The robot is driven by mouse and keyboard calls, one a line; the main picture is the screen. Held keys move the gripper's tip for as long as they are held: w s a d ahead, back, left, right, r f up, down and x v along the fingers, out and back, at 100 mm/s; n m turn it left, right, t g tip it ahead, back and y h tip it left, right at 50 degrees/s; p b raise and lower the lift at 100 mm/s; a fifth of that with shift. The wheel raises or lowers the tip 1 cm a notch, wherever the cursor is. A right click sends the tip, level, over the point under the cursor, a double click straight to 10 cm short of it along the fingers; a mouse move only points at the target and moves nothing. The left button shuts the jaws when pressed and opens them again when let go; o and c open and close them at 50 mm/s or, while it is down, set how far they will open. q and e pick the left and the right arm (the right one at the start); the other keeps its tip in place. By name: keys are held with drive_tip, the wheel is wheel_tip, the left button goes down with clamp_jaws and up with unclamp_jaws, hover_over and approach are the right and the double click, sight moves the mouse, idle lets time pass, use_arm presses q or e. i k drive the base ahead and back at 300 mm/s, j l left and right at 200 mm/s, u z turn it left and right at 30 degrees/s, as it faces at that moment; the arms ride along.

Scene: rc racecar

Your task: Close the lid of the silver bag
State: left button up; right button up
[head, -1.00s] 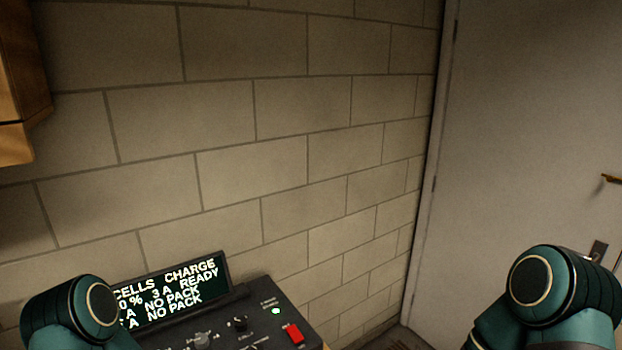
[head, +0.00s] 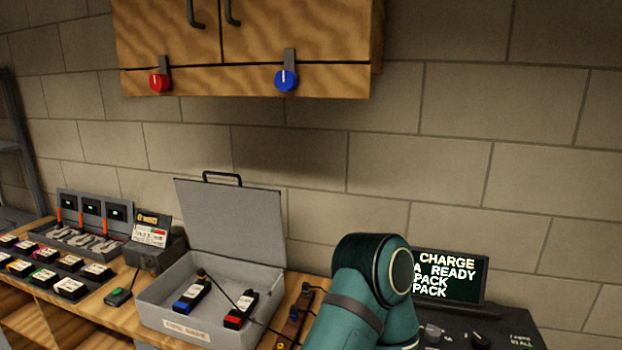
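The silver bag (head: 165,317) is a grey box-like case on the wooden counter, left of centre in the head view. Its lid (head: 232,222) stands open, upright and leaning slightly back towards the wall, with a black handle (head: 222,178) on its top edge. Inside lie a battery pack with a blue end (head: 190,297) and one with a red end (head: 240,311), with dark cables. A teal link of my arm is in view right of the bag. Neither gripper is in view.
A charger with a lit screen (head: 447,275) stands at the right. A small device (head: 153,240) and several labelled packs (head: 70,288) are left of the bag. A wooden cabinet (head: 240,45) with red and blue knobs hangs above.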

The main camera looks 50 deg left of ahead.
sight(238, 220)
drive_tip(key=u, duration=2.25)
